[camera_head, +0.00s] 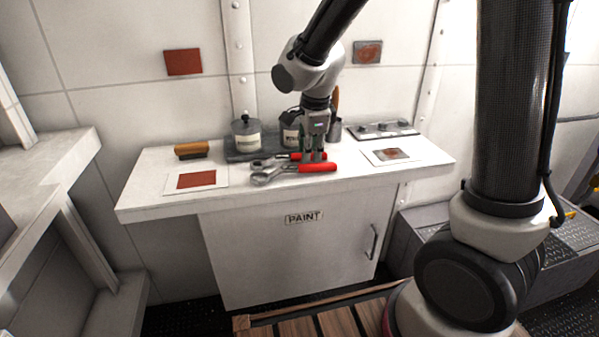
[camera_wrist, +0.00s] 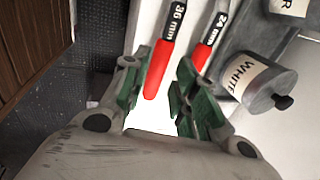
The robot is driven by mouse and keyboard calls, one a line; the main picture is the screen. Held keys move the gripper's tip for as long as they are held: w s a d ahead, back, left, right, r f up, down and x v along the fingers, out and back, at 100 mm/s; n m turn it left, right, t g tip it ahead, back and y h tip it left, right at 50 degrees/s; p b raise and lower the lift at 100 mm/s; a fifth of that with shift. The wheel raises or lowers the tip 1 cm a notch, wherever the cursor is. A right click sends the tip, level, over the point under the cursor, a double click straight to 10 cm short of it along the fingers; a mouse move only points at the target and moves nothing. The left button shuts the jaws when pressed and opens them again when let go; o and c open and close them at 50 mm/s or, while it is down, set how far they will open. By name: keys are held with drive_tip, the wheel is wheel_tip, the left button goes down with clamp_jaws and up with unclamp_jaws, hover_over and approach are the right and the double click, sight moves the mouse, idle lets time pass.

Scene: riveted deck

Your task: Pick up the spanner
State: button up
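Two spanners with red handle ends lie side by side on the white bench top. The front, larger one (camera_head: 320,168) is marked 36 mm in the wrist view (camera_wrist: 157,70). The rear, smaller one (camera_head: 268,161) is marked 24 mm (camera_wrist: 208,48). My gripper (camera_head: 313,157) points down over the handles. In the wrist view its two fingers (camera_wrist: 158,92) are apart, with the red end of the 36 mm spanner showing between them. The 24 mm handle end is partly behind the right finger. I cannot tell whether either finger touches a handle.
Grey lidded pots (camera_head: 246,137) stand in a dark tray behind the spanners; one is labelled WHITE (camera_wrist: 262,78). A brush (camera_head: 192,150) lies at the left. Sample cards lie left (camera_head: 197,180) and right (camera_head: 391,155). A knobbed panel (camera_head: 383,129) sits at the back right.

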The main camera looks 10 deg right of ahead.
sight(309, 165)
drive_tip(key=x, duration=0.6)
drive_tip(key=shift+w+d+f, duration=0.15)
drive_tip(key=shift+d+f, duration=0.05)
clamp_jaws()
